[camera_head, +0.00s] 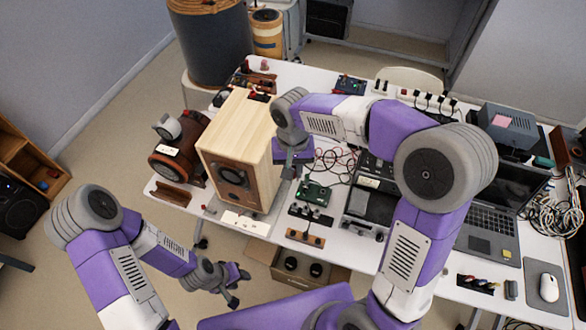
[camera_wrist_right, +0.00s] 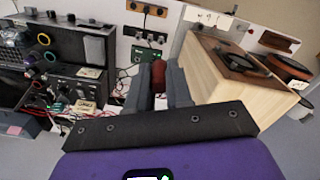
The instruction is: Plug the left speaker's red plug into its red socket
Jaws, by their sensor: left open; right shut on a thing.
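The light wooden speaker (camera_head: 237,137) stands on the left part of the table, its dark driver facing the front. In the right wrist view its wooden side (camera_wrist_right: 232,92) is to the right of my fingers. My right gripper (camera_wrist_right: 159,80) is shut on a dark red piece, probably the red plug (camera_wrist_right: 158,75), held between the fingertips. In the head view my right gripper (camera_head: 291,166) is beside the speaker's right side, mostly hidden by its own wrist. My left gripper (camera_head: 238,286) is open and empty, low in front of the table. I cannot make out the red socket.
A green circuit board (camera_head: 314,193) and a wooden knob strip (camera_head: 305,236) lie right of the speaker. A black device (camera_head: 366,208), a laptop (camera_head: 490,215) and a mouse (camera_head: 548,287) crowd the right. A dark red round machine (camera_head: 178,150) stands left of the speaker.

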